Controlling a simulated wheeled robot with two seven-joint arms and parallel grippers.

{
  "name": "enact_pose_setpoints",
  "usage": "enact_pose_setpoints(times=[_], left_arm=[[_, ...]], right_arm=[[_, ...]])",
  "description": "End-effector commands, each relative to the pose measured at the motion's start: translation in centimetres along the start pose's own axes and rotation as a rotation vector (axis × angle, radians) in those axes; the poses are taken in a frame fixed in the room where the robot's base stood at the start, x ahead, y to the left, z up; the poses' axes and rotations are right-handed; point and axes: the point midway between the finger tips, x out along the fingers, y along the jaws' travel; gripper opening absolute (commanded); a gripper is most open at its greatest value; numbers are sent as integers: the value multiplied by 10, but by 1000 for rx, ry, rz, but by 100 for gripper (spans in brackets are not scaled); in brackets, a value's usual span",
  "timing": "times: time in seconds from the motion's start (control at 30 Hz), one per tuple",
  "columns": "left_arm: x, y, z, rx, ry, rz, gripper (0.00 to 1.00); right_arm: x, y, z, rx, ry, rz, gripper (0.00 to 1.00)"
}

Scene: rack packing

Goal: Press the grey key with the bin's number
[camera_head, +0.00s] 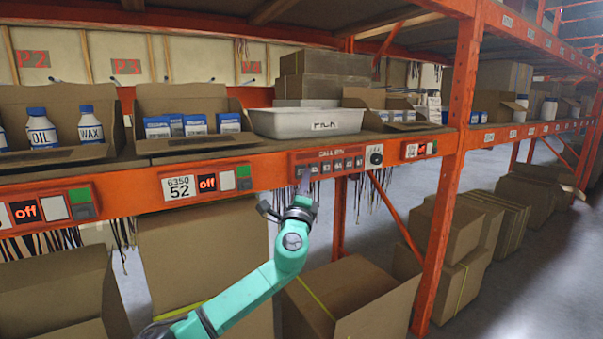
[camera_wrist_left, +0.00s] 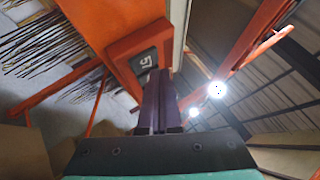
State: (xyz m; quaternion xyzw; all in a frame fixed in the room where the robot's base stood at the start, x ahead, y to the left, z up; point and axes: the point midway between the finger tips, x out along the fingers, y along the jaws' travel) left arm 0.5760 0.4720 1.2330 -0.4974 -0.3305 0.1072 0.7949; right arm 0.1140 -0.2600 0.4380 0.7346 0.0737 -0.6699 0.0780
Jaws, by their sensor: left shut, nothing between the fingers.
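The call panel, marked CALL BIN (camera_head: 331,153), is on the orange shelf beam and carries a row of small grey keys (camera_head: 326,168) with numbers too small to read surely. My left gripper (camera_head: 304,178) is shut and empty, its tips at the left end of this row, hiding part of it. In the left wrist view the closed fingers (camera_wrist_left: 158,98) point at a grey key (camera_wrist_left: 146,62) with a light number that looks like 51. I cannot tell whether the tips touch it. A label reading 6350 52 (camera_head: 179,188) is on the beam farther left.
A grey tote marked PICK (camera_head: 306,121) stands on the shelf above the panel. A round black knob or button (camera_head: 375,155) is right of the keys. Off displays (camera_head: 207,182) are along the beam. Cardboard boxes (camera_head: 345,295) stand below, and cables hang under the beam.

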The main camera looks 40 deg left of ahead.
Motion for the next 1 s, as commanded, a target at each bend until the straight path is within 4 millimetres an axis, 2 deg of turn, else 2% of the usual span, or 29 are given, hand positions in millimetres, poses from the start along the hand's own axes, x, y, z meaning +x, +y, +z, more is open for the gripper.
enact_pose_setpoints(times=[0.17, 0.6, 1.0], left_arm=[[-3, -3, -3, -1, 3, -1, 0], [-33, -24, -24, -1, 2, 1, 0], [-35, -25, -26, 1, 0, 0, 0]], right_arm=[[-2, 0, 0, 0, 0, 0, 50], [-12, 0, -1, 0, 0, 0, 50], [-12, 0, -1, 0, 0, 0, 50]])
